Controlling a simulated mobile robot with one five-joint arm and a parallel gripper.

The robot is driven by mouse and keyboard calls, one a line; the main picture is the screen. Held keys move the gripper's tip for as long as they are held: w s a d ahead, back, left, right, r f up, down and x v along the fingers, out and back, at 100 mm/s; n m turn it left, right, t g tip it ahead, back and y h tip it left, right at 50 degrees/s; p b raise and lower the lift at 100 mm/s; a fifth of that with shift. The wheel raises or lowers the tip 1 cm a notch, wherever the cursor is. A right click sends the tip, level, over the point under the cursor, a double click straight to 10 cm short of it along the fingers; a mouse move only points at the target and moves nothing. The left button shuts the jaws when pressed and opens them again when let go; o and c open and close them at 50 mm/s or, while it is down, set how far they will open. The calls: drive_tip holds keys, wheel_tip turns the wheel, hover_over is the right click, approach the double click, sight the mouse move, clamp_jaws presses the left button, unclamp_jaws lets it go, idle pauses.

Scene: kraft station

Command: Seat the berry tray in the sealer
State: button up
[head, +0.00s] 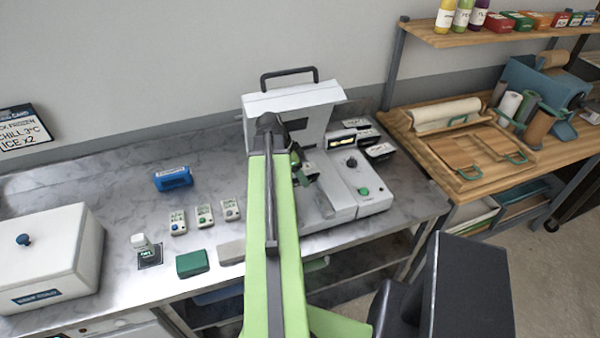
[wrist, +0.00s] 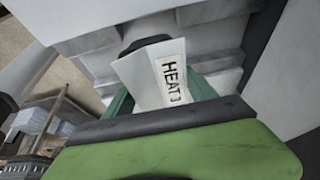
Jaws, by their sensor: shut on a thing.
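The sealer (head: 372,195) is the white machine at the back of the counter, with its lid (head: 290,100) raised. My gripper (head: 303,172) is over the sealer's left part, partly hidden by my green arm. In the wrist view, my gripper (wrist: 165,100) is shut on a white piece with a label reading "HEAT" (wrist: 172,80). A dark round part shows just behind that piece, and pale stepped surfaces lie beyond. I cannot make out the berry tray in either view; my arm hides part of the sealer.
A white lidded box (head: 45,255) stands at the left. A blue block (head: 173,179), several small pale devices (head: 204,215) and a green block (head: 192,263) lie on the counter (head: 110,180). A wooden bench (head: 440,150) with a roll and boards stands at the right.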

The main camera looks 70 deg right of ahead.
drive_tip(key=shift+s+f+b, duration=0.1)
drive_tip(key=shift+f+b, duration=2.25)
drive_tip(key=shift+f, duration=0.3)
drive_tip(key=o, duration=1.6)
drive_tip(key=shift+o, duration=0.4)
drive_tip(key=shift+o, duration=0.6)
wheel_tip(320, 180, up, 9)
drive_tip(key=p, duration=0.9)
drive_tip(key=shift+r, duration=0.15)
